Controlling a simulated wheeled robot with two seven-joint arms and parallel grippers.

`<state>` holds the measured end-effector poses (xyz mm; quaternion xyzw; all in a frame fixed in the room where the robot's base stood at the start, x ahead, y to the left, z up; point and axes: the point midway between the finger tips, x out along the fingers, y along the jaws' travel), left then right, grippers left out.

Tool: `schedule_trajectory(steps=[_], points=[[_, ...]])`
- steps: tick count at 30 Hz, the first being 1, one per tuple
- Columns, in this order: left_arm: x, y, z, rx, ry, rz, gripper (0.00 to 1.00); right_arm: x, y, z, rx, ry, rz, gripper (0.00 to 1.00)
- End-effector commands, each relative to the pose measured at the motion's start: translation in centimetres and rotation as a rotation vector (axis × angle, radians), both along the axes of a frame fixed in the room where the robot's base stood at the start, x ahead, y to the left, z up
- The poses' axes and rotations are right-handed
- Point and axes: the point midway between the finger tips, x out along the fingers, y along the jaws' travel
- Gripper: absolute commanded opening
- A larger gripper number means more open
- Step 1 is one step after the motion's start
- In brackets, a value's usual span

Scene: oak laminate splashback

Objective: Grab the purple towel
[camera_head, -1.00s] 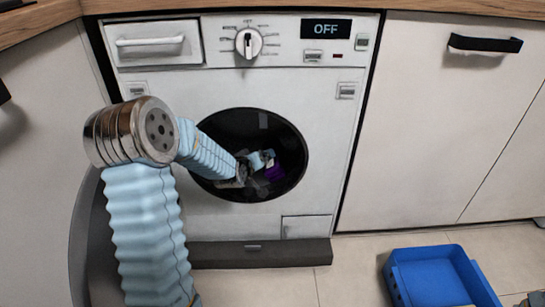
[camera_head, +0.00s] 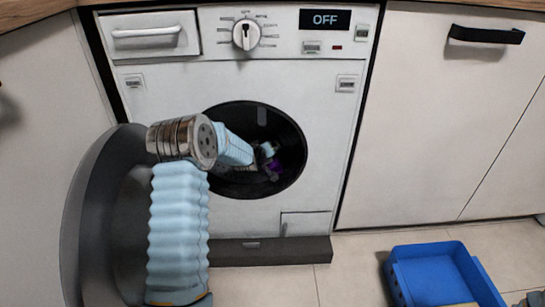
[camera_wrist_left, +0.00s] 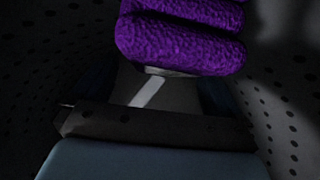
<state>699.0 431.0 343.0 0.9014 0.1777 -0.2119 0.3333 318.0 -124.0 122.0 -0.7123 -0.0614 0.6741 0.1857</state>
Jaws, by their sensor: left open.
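The purple towel (camera_head: 273,167) lies in the dark drum of the washing machine, small and partly hidden in the head view. In the left wrist view the towel (camera_wrist_left: 180,38) is a folded, bumpy purple roll at the top, just beyond my left gripper. My left arm reaches through the round door opening (camera_head: 290,185) into the drum. My left gripper (camera_wrist_left: 150,95) is open in front of the towel; its fingertips are dark and hard to make out, and I cannot tell whether they touch it.
The washing machine (camera_head: 240,215) has its round opening uncovered and its display reads OFF. The perforated drum wall (camera_wrist_left: 285,90) is close around the gripper.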

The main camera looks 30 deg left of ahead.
Motion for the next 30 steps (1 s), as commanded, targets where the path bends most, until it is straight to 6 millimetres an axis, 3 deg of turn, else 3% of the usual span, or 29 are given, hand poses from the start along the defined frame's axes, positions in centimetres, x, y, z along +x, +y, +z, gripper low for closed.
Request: schedule_trajectory(steps=[2,15,23,30], points=[[0.0,0.0,0.0,0.000,0.000,0.000,1.00,0.0,0.0,0.0,0.000,0.000,0.000,0.43],[0.0,0.0,0.0,0.000,0.001,-0.001,0.35,0.0,0.0,0.0,0.000,0.000,0.000,0.43],[0.0,-0.1,0.4,0.001,-0.002,-0.001,0.35,0.0,0.0,0.1,0.000,0.000,0.000,0.43],[0.0,0.0,5.0,0.001,-0.005,0.000,0.35,0.0,0.0,1.3,0.000,0.002,0.002,0.43]])
